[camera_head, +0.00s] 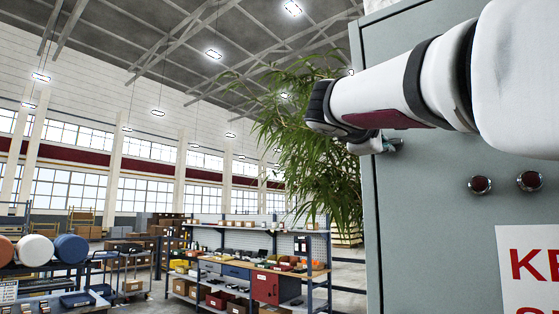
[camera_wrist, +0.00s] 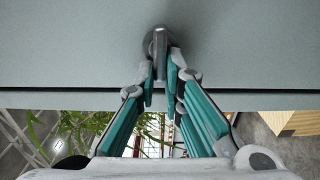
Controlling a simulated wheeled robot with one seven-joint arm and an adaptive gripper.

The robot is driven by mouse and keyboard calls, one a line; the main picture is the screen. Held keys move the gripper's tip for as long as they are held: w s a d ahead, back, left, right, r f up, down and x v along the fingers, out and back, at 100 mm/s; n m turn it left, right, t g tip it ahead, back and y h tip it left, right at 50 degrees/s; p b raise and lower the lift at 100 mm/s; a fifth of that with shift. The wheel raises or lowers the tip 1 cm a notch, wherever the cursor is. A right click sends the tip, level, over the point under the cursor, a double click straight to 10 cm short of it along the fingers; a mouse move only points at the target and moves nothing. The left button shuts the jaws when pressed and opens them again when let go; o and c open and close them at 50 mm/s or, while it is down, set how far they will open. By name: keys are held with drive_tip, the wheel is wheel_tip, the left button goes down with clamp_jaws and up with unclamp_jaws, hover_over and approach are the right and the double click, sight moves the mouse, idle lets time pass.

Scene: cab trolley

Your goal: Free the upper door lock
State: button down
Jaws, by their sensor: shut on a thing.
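The upper door lock (camera_wrist: 159,45) is a small metal knob or handle on the grey cabinet door (camera_wrist: 70,50), seen at the top middle of the wrist view. My gripper (camera_wrist: 160,72) has its fingertips closed around the lower part of this metal piece. In the head view, my arm reaches across from the upper right, and a bit of metal at the door's left edge (camera_head: 392,144) shows just below my wrist. The gripper fingers are mostly hidden there behind my arm.
The grey cabinet (camera_head: 440,230) fills the right side, with two dark round buttons (camera_head: 480,184) and a red-lettered sign (camera_head: 530,265). A leafy plant (camera_head: 310,140) stands close behind its left edge. A workbench (camera_head: 260,270) and barrels (camera_head: 72,248) stand farther off.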

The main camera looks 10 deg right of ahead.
idle(0.4)
drive_tip(key=c, duration=1.7)
unclamp_jaws()
drive_tip(key=v, duration=1.2)
drive_tip(key=shift+f, duration=0.1)
